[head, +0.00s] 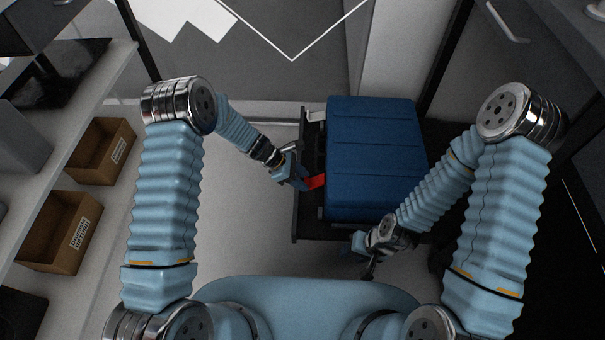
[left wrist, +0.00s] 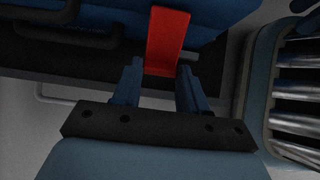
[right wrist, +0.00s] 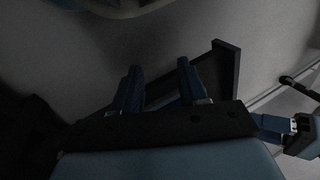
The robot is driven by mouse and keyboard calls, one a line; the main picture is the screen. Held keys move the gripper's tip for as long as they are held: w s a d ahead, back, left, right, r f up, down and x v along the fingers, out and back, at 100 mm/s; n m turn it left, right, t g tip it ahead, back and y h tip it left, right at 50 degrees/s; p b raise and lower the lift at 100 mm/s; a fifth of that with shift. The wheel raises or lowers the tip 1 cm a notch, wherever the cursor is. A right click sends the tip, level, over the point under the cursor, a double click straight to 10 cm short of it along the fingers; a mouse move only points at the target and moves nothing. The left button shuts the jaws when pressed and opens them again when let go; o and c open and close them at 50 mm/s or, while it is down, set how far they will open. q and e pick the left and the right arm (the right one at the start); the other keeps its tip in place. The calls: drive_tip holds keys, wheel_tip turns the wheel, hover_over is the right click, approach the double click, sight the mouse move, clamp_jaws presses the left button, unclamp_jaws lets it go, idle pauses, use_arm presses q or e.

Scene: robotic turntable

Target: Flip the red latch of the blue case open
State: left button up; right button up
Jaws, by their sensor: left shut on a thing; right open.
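The blue case (head: 375,160) rests on a dark stand in the middle of the head view. Its red latch (head: 316,181) is on the case's left side, and it also shows in the left wrist view (left wrist: 167,42). My left gripper (head: 301,182) is at the latch; in the left wrist view its fingers (left wrist: 158,84) are on either side of the latch's near end, shut on it.
The dark stand (head: 304,228) shows its edge left of and below the case. Cardboard boxes (head: 62,231) sit on a shelf at the left. A black handle (left wrist: 65,36) is beside the latch. A light post stands behind the case. Floor left of the stand is clear.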

use_arm(q)
drive_tip(key=r+y+p, duration=0.1)
drive_tip(key=p, duration=0.1)
drive_tip(key=r+y+p, duration=0.1)
drive_tip(key=y+p, duration=0.1)
drive_tip(key=shift+d+r, duration=0.2)
drive_tip(key=shift+r, duration=0.1)
drive_tip(key=shift+r+y+p, duration=0.2)
drive_tip(key=shift+y+p, duration=0.7)
drive_tip(key=shift+p, duration=0.2)
use_arm(e)
wheel_tip(320, 180, up, 7)
drive_tip(key=a, duration=0.1)
drive_tip(key=shift+s+a+r, duration=0.2)
drive_tip(key=shift+s+a, duration=0.1)
use_arm(q)
drive_tip(key=o, duration=1.1)
drive_tip(key=shift+c, duration=0.2)
drive_tip(key=d+r+v, duration=0.1)
drive_tip(key=d+v, duration=0.2)
drive_tip(key=v, duration=1)
hover_over(306, 181)
drive_tip(key=a, duration=0.5)
drive_tip(key=shift+d+f, duration=0.15)
drive_tip(key=shift+d, duration=0.1)
use_arm(e)
drive_tip(key=shift+r, duration=0.1)
